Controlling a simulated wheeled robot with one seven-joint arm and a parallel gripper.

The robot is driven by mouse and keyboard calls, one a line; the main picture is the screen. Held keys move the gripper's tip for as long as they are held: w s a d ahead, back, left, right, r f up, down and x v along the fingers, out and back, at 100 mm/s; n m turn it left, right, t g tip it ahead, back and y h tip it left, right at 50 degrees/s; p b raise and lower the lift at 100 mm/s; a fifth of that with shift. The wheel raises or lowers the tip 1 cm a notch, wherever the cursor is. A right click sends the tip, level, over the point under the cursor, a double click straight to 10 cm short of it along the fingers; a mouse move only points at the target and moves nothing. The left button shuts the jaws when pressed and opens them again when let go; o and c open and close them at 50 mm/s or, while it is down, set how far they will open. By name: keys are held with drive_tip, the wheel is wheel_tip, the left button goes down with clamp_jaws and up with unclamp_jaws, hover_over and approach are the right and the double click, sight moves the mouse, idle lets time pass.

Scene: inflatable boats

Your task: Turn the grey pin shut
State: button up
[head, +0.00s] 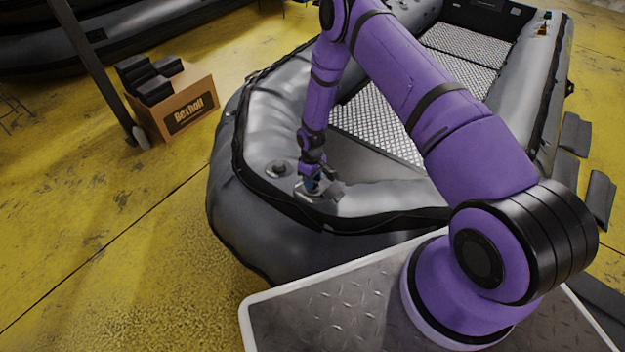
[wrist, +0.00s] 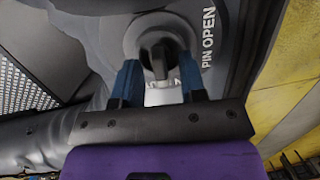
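The grey pin (wrist: 158,58) is a dark knob in a round fitting on the grey boat tube, with the words "PIN OPEN" printed to its right in the wrist view. My gripper (wrist: 159,78) is open, with one blue finger to the left and one to the right of the knob. Gaps show between the fingers and the knob, and I cannot tell how deep the fingertips reach around it. In the head view my gripper (head: 312,186) is low at the boat's bow, and it hides the pin there.
The inflatable boat (head: 262,110) fills the middle. Another round fitting (head: 278,168) sits left of my gripper. A cardboard box (head: 190,112) with black items stands on the yellow floor at left. Dark pieces (head: 600,195) lie on the right.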

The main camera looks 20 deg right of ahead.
wheel_tip(320, 180, up, 10)
drive_tip(key=w, duration=0.1)
drive_tip(key=shift+w+d+r, duration=0.15)
drive_tip(key=shift+w+r, duration=0.1)
drive_tip(key=shift+w, duration=0.1)
drive_tip(key=shift+r, duration=0.1)
idle(0.3)
